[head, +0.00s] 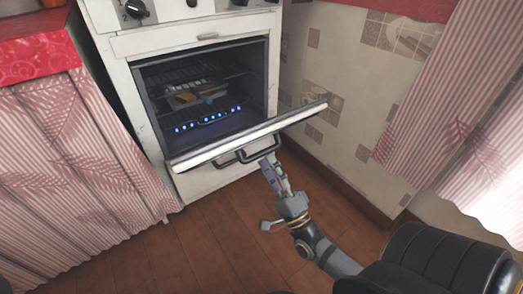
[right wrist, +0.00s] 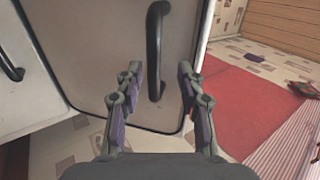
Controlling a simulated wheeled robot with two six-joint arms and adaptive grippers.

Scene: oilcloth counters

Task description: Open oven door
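The white oven (head: 190,105) has its door (head: 250,135) swung partly down, so the interior shows with a lit row of blue flames. The door's dark bar handle (head: 262,152) is on its outer face. My right gripper (head: 270,165) is at this handle, below the door's top edge. In the right wrist view the handle (right wrist: 154,45) runs upright between the two spread fingers of my right gripper (right wrist: 157,75), with gaps visible on both sides. My left gripper is not in view.
A second dark handle (right wrist: 10,65) is on a white panel below the door. A curtained counter (head: 75,160) stands left of the oven. A tiled wall (head: 340,110) is close on the right. The wooden floor (head: 200,240) in front is clear.

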